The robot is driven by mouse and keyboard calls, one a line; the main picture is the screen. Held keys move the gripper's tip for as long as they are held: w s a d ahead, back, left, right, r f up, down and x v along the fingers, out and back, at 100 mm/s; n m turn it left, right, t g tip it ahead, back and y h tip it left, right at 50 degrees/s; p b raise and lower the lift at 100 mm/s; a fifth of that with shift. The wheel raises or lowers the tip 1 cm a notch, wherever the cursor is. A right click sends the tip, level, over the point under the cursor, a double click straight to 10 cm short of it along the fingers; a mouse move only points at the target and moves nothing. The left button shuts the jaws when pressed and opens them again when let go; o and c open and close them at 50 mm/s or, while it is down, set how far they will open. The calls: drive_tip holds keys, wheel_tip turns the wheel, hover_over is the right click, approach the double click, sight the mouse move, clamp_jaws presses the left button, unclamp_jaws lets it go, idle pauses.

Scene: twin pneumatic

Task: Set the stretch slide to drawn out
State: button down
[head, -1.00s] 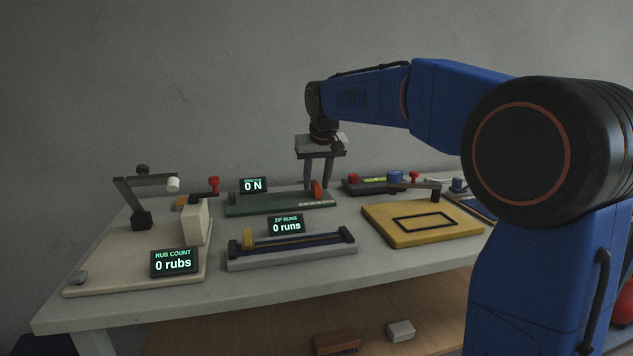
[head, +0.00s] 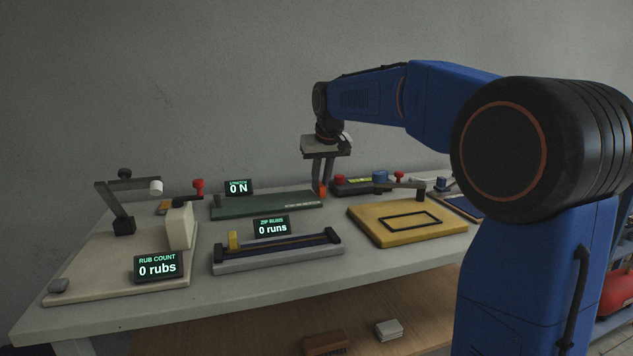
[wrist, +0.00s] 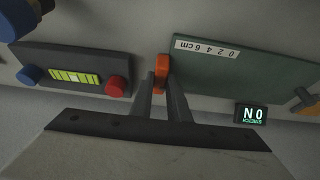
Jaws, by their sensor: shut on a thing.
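The stretch slide is a dark green board (head: 262,205) at the back of the table, with a white 0 2 4 6 cm scale near its right end. Its orange block (head: 321,190) is at the board's right end. In the wrist view the orange block (wrist: 161,72) sits at the board's edge, beside the scale strip (wrist: 207,49). My gripper (wrist: 160,84) is shut on the orange block, its two fingers reaching down from above. The stretch display (head: 238,188) reads 0 N. The fingers partly hide the block.
A dark panel with red and blue knobs (wrist: 73,74) lies close beside my fingers. A yellow board (head: 408,226) is in front to the right. The zip track (head: 278,252) and its display (head: 271,227) are nearer, and the rub stand (head: 179,226) is at left.

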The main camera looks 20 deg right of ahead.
drive_tip(key=c, duration=1.7)
unclamp_jaws()
drive_tip(key=v, duration=1.7)
drive_tip(key=shift+s+r, duration=0.1)
drive_tip(key=shift+s, duration=0.05)
drive_tip(key=shift+s, duration=0.1)
